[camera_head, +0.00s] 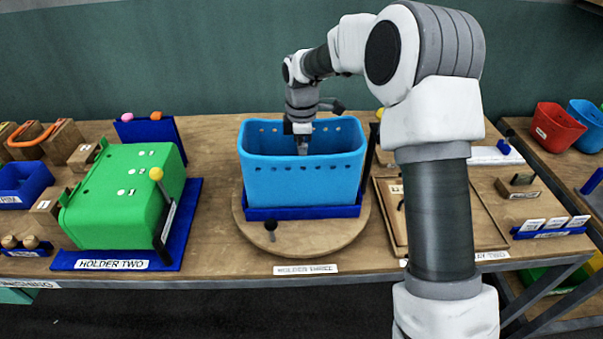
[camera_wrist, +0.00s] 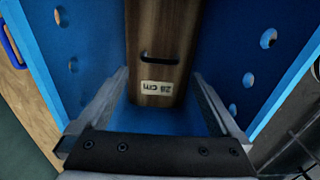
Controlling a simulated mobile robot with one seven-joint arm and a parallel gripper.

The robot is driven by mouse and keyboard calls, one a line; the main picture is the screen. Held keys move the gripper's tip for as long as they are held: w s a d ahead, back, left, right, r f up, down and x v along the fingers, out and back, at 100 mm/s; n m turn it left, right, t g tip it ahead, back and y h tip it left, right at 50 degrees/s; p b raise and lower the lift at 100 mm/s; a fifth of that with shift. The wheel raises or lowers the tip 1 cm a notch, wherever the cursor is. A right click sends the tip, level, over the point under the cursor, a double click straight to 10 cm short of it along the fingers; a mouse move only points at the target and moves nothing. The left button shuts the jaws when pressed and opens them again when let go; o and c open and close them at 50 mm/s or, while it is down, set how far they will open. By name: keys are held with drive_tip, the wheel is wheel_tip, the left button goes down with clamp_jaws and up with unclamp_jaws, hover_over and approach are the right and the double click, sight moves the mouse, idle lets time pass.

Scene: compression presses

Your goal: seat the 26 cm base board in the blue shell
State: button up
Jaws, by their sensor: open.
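The blue shell (camera_head: 302,180) stands open-topped in a dark blue holder on a round wooden turntable, with a row of holes along its front wall. My gripper (camera_head: 303,147) reaches down into it from above. In the wrist view the shell's walls (camera_wrist: 228,45) rise on both sides. A brown wooden board (camera_wrist: 160,30) with a dark handle and an upside-down label, apparently 26 cm, lies inside the shell. My gripper (camera_wrist: 160,78) is open, its fingers on either side of the board's near end, apart from it. The head view hides the board, and whether it sits flat is unclear.
A green shell (camera_head: 120,195) in the blue HOLDER TWO (camera_head: 185,225) stands left. A black lever (camera_head: 370,155) stands close to the blue shell's right side. A wooden tray (camera_head: 385,215) lies right. Red (camera_head: 557,128) and blue (camera_head: 586,122) bins stand far right.

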drive_tip(key=shift+r, duration=2.2)
